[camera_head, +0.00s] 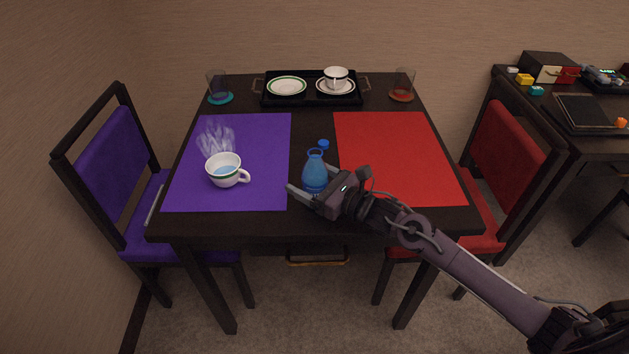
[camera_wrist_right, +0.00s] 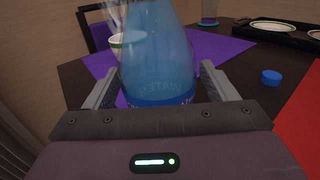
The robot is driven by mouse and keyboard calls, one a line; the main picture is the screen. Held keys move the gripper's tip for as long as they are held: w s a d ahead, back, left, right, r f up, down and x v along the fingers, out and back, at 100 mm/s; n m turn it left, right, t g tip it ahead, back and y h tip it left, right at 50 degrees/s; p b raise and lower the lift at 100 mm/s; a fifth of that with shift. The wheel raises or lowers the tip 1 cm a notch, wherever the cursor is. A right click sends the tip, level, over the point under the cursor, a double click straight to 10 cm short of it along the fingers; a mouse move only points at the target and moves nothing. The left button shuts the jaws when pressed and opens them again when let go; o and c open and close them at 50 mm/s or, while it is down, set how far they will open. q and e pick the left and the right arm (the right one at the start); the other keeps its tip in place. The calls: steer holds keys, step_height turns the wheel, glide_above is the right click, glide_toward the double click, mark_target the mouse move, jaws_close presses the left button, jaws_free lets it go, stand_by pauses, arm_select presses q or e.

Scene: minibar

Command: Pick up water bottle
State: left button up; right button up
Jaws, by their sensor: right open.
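The blue water bottle (camera_head: 315,176) stands upright on the dark table, between the purple and red placemats. Its blue cap (camera_head: 323,144) lies apart from it on the table just behind; the cap also shows in the right wrist view (camera_wrist_right: 271,77). My right gripper (camera_head: 323,190) is open at the bottle, coming from the front right. In the right wrist view the bottle (camera_wrist_right: 158,65) is between the two open fingers (camera_wrist_right: 158,88), with a gap visible at the right finger. The bottle's base is hidden there behind the gripper body. My left gripper is not in view.
A steaming white cup (camera_head: 224,171) sits on the purple placemat (camera_head: 265,130) to the left. The red placemat (camera_head: 395,140) is bare. A black tray (camera_head: 312,100) with plates and a cup is at the back, between two glasses on coasters (camera_head: 217,84) (camera_head: 403,82).

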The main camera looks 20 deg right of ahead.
mark_target(308, 168)
steer(key=shift+w+a, duration=0.1)
steer(key=shift+w, duration=0.1)
steer(key=c, duration=1.3)
steer(key=shift+r, duration=0.25)
steer(key=shift+r, duration=1.35)
step_height(308, 168, up, 12)
steer(key=shift+f, duration=0.1)
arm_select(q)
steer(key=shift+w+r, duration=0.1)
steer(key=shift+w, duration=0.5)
arm_select(e)
steer(key=shift+r, duration=2.5)
